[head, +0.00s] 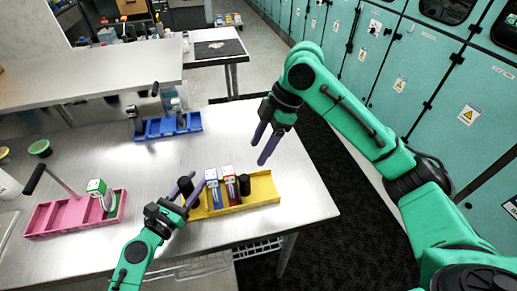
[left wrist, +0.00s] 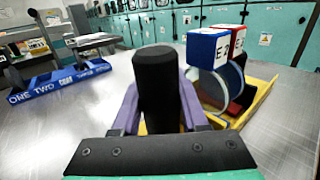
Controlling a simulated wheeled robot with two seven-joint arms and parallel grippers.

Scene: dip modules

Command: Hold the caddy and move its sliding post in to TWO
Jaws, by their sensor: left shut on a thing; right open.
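The yellow caddy (head: 262,190) lies near the front edge of the table. A blue block (head: 213,190) and a red block (head: 229,186), both with white lettered tops, stand side by side in it. My left gripper (head: 190,190) is shut on the upright black post (left wrist: 158,85) at the caddy's left end. The wrist view shows a purple finger on each side of this post. A second, shorter black post (head: 244,184) stands right of the red block. My right gripper (head: 264,144) is open and empty, above and behind the caddy. The yellow caddy's position labels are not readable.
A pink caddy (head: 72,214) with a tilted black handle stands at the left. A blue caddy (head: 168,127) stands at the back; ONE and TWO show on its side in the wrist view (left wrist: 60,84). Bare table (head: 110,160) lies between them.

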